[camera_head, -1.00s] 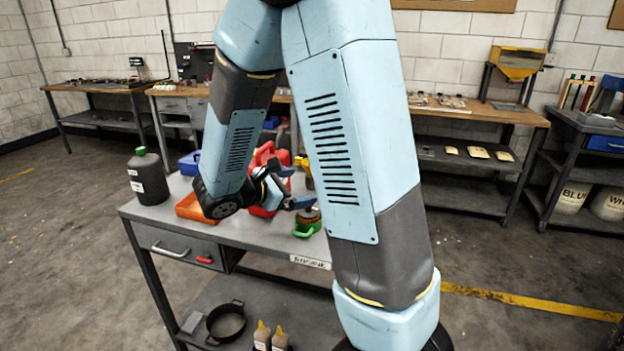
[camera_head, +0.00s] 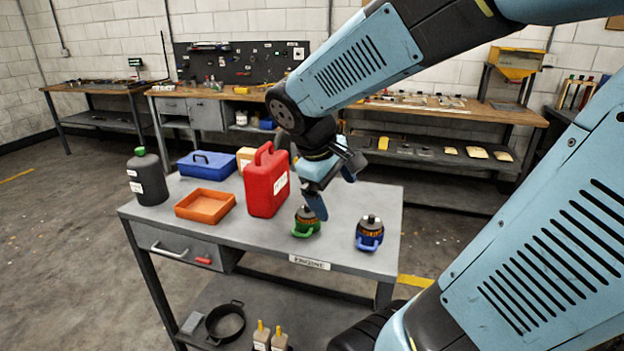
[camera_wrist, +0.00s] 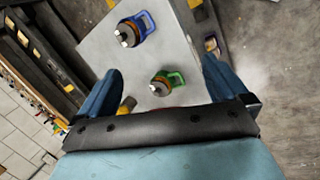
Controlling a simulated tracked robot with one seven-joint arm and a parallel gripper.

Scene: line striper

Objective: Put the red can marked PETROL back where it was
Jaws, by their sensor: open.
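The red can (camera_head: 266,182) stands upright on the grey table (camera_head: 350,205), with a white label on its side; the word on it is too small to read. My gripper (camera_head: 336,192) is to the right of the can, above the table, with its fingers pointing down and apart from the can. In the wrist view my gripper (camera_wrist: 158,88) is open with nothing between its fingers. A green-handled container (camera_wrist: 163,84) lies below, in line with the gap between the fingers. The can is not clearly visible in the wrist view.
An orange tray (camera_head: 205,207), a blue box (camera_head: 206,165) and a dark green-capped jug (camera_head: 148,178) stand left of the can. Green-handled (camera_head: 306,222) and blue-handled (camera_head: 369,234) containers stand near the front edge.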

